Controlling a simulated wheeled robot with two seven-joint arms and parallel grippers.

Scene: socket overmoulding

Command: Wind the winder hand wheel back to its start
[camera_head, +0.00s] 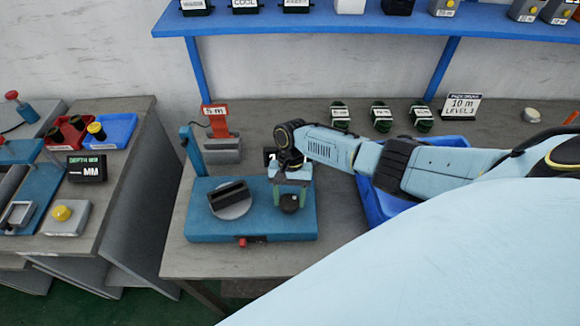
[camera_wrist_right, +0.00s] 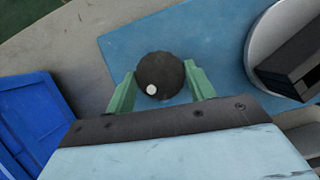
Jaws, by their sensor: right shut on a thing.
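The winder is a blue base (camera_head: 250,228) on the bench, with a pale round plate carrying a dark block (camera_head: 230,196) on its left part. The dark round hand wheel (camera_head: 290,203) sits on its right part. In the right wrist view the hand wheel (camera_wrist_right: 161,76) shows a pale dot on its top, low and left of its middle. My right gripper (camera_head: 289,197) reaches down over the wheel, its green fingers on either side, shut on it. The fingers also show in the wrist view (camera_wrist_right: 161,88). My left gripper is out of view.
A blue bin (camera_head: 385,208) stands right of the winder, partly under my right arm. A red-topped device (camera_head: 217,122) stands behind the winder. Another bench (camera_head: 125,130) is at the left.

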